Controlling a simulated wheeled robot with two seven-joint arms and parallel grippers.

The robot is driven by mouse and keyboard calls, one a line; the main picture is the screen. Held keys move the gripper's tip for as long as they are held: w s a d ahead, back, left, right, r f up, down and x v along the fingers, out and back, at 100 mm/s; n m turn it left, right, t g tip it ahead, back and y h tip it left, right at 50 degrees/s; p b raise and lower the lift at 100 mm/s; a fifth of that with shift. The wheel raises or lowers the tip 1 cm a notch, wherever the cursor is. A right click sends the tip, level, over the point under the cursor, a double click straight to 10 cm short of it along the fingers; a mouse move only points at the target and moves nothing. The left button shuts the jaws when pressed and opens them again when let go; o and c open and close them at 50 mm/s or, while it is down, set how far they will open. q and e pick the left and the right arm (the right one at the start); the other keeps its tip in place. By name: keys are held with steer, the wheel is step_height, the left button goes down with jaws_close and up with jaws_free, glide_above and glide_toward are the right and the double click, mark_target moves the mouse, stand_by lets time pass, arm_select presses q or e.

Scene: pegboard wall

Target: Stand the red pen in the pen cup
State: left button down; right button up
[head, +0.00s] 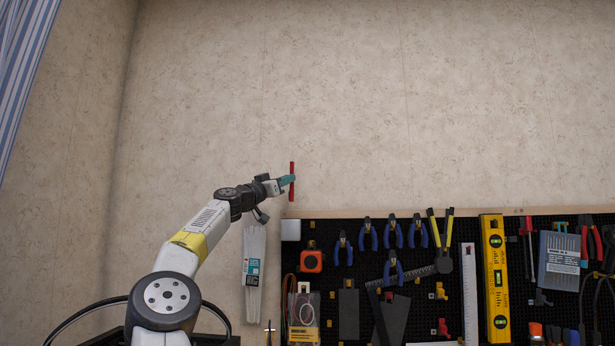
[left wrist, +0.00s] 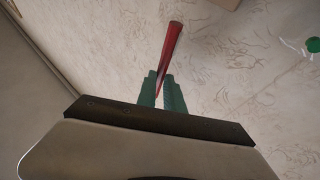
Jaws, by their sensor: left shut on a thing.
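The red pen (head: 292,168) is upright in the head view, held in front of the bare wall above the pegboard's top left corner. My left gripper (head: 287,180) is shut on the pen near its middle, with the pen sticking out above and below the teal fingers. In the left wrist view the pen (left wrist: 172,45) extends up from between the fingertips of the left gripper (left wrist: 163,90). I do not see the pen cup clearly in either view. My right gripper is not in view.
A black pegboard (head: 400,290) with a wooden top edge carries pliers, a yellow level (head: 494,275), an orange tape measure (head: 311,261) and other tools. A white bundle (head: 254,270) hangs left of it. The wall above is clear. A striped curtain (head: 22,65) is at the upper left.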

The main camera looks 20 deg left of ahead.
arm_select(q)
steer(key=shift+f, duration=4.65)
steer(key=c, duration=1.4)
jaws_free()
steer(key=v, duration=0.7)
steer(key=shift+s+f, duration=0.15)
steer(key=shift+s, duration=0.2)
